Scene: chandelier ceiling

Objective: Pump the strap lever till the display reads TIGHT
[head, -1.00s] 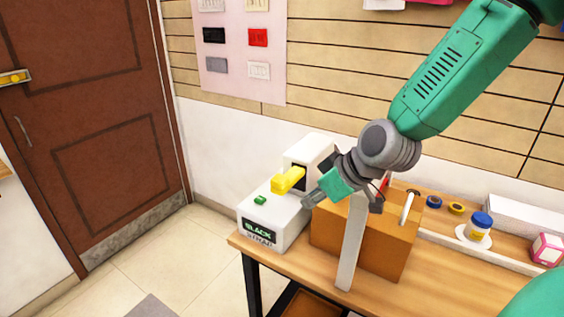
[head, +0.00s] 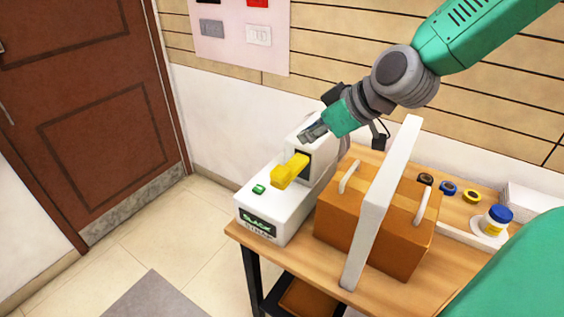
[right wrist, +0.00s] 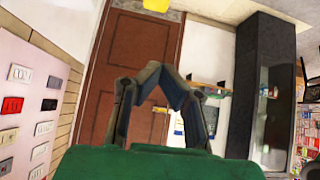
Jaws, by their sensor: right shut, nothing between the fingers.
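The strap machine (head: 268,215) is a white unit at the left end of the table. Its yellow lever (head: 288,172) sticks out of a dark slot toward the left. Its display (head: 258,223) reads SLACK in green, with a dimmer word below. A green button (head: 258,189) is on top. My right gripper (head: 308,136) is shut and empty, just above the lever and by the top of the white housing, apart from the lever. A yellow piece, probably the lever, shows at the top edge of the right wrist view (right wrist: 150,5). My left gripper is not in view.
Tape rolls (head: 447,188) and a blue-lidded jar (head: 494,221) are farther right on the table (head: 325,292). The floor left of the table is clear.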

